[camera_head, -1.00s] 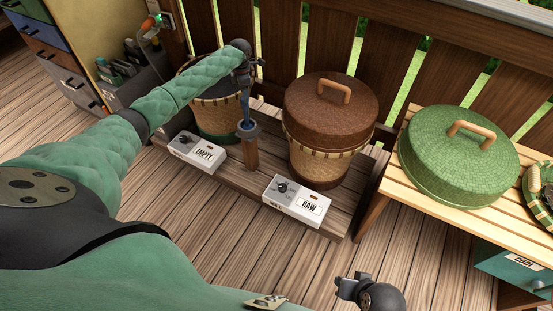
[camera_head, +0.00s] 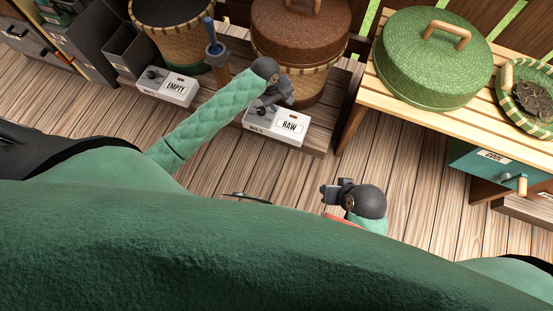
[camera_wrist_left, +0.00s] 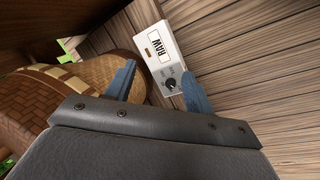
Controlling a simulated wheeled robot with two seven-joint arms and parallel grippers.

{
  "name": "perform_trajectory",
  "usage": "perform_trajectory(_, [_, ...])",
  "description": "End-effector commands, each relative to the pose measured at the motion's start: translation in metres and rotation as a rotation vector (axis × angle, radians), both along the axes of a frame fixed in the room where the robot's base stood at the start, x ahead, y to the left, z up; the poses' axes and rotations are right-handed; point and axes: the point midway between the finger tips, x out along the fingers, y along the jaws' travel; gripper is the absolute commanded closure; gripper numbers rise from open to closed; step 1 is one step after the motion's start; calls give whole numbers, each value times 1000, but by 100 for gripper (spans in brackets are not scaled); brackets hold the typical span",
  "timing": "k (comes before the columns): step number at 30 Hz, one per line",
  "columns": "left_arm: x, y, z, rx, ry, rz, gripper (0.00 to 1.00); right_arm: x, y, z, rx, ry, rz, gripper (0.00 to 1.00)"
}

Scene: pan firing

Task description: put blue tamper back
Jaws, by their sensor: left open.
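The blue tamper (camera_head: 210,30) stands upright with its blue handle up.
A lidded brown basket (camera_head: 300,35) and an open-topped basket (camera_head: 185,45) stand on the low wooden shelf. The white EMPTY box (camera_head: 166,86) is at its front. A green lidded basket (camera_head: 430,60) is on the slatted bench at right. The plank floor (camera_head: 420,190) is clear.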

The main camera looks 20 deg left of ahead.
Motion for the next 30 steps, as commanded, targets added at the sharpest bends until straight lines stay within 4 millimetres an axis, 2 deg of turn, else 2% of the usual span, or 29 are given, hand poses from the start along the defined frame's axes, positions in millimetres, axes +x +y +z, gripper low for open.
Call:
perform_trajectory(1, [-22,-16,1,-14,-24,-66,47,0,0,0,0,0,0,64])
perform_trajectory(4, [-57,-38,5,-21,-81,-195,47,0,0,0,0,-1,0,64])
perform_trajectory(12, [-145,-73,15,-4,-219,-492,47,0,0,0,0,-1,0,64])
perform_trajectory(21, [-231,-80,40,76,-352,-765,47,-1,0,-1,0,2,0,64])
perform_trajectory(25, [-259,-75,52,123,-388,-856,47,-2,0,-1,-1,4,0,64])
perform_trajectory(30, [-279,-69,62,166,-411,-927,47,-2,0,-1,0,4,0,64])
